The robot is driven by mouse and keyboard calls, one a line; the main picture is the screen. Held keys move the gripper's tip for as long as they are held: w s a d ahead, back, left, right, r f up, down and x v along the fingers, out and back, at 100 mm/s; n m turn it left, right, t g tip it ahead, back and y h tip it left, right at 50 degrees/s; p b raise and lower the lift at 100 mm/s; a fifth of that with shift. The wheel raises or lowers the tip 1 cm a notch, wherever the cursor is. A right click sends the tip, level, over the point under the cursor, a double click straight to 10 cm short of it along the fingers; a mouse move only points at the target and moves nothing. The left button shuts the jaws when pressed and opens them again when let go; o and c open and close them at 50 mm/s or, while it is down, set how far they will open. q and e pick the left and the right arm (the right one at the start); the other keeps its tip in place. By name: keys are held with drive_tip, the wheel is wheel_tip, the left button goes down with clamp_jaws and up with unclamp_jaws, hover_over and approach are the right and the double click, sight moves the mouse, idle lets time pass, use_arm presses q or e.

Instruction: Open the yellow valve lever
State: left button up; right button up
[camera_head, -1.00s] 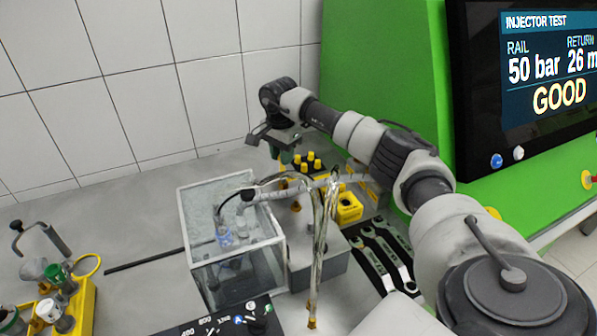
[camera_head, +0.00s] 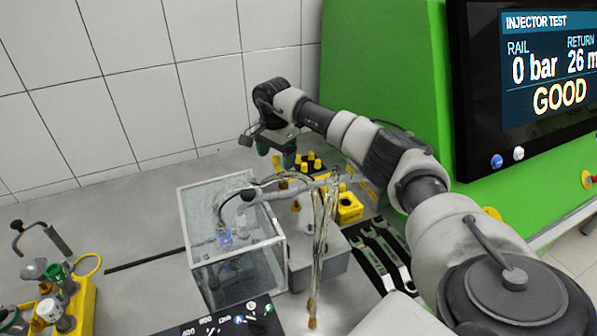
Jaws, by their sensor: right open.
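My right gripper (camera_head: 283,161) is at the back of the bench, behind the glass tank. Its two green fingertips point down and are apart, with nothing seen between them. Small yellow parts (camera_head: 283,184) lie just below and in front of it, among the pipes and hoses. I cannot tell for sure which of them is the yellow valve lever, or its angle. The screen (camera_head: 545,70) reads rail 0 bar and GOOD. My left gripper is not in view.
The glass tank (camera_head: 196,215) stands at the centre left with a hose into it. Clear tubes (camera_head: 319,240) hang in front of a grey block. Wrenches (camera_head: 385,255) lie on a dark mat. A yellow box (camera_head: 349,207), yellow-capped parts (camera_head: 313,161) and a yellow rack (camera_head: 88,300) also stand here.

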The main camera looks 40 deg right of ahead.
drive_tip(key=shift+r+p, duration=2.2)
drive_tip(key=shift+r, duration=0.8)
